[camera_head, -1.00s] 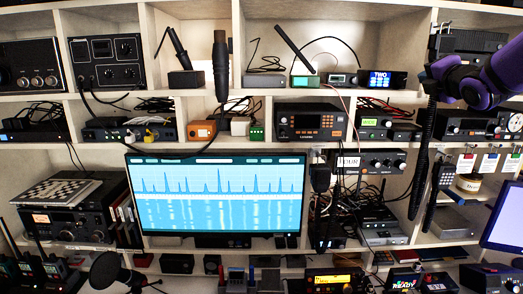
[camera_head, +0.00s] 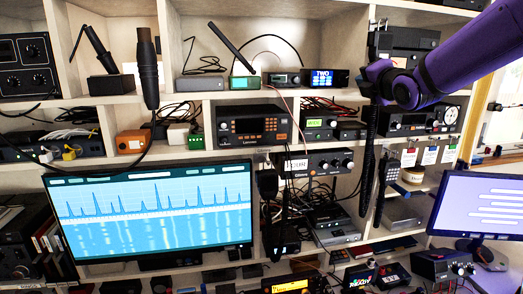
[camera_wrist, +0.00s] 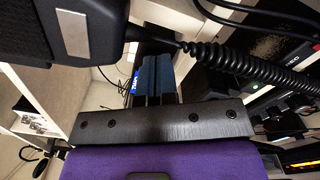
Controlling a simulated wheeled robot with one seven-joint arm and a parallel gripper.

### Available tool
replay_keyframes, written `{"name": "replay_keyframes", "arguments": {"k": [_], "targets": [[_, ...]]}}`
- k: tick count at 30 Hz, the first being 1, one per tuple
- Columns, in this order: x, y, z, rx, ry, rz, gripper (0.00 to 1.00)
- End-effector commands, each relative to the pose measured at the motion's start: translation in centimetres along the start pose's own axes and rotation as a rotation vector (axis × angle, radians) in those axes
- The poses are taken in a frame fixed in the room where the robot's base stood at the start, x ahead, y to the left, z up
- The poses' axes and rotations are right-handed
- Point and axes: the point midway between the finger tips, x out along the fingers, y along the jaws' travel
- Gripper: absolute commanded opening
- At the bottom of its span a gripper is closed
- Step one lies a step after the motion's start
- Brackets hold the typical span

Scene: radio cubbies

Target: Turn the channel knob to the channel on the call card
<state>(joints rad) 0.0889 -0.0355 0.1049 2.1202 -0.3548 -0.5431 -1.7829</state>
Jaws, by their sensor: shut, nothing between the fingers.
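A card reading "OUR", its first letter unclear, shows on the front of a black radio (camera_head: 325,162) in the middle cubby. This radio has several round knobs (camera_head: 347,164) at its right. Which knob is the channel knob I cannot tell. My gripper (camera_wrist: 158,60) is shut and empty, its dark fingers together and pointing toward the shelves. My purple arm hides the fingers in the head view. No contact with a knob shows.
A large monitor (camera_head: 155,210) stands at left and another (camera_head: 480,205) at right. A coiled black cord (camera_head: 369,145) hangs near my arm. In the wrist view a black handset (camera_wrist: 95,30) with its coiled cord (camera_wrist: 245,62) lies close to my fingers.

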Motion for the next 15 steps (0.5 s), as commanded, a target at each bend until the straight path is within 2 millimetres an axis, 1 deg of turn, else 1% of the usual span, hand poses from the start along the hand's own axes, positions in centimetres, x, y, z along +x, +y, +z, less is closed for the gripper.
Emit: {"name": "replay_keyframes", "arguments": {"k": [1,6,10,15], "targets": [[0.7,0.0,0.0,0.0,0.001,0.0,0.0],[2.4,0.0,0.0,0.0,0.001,0.0,0.0],[3.2,0.0,0.0,0.001,0.001,0.0,0.0],[3.7,0.1,0.1,0.001,-0.001,0.003,0.0]]}}
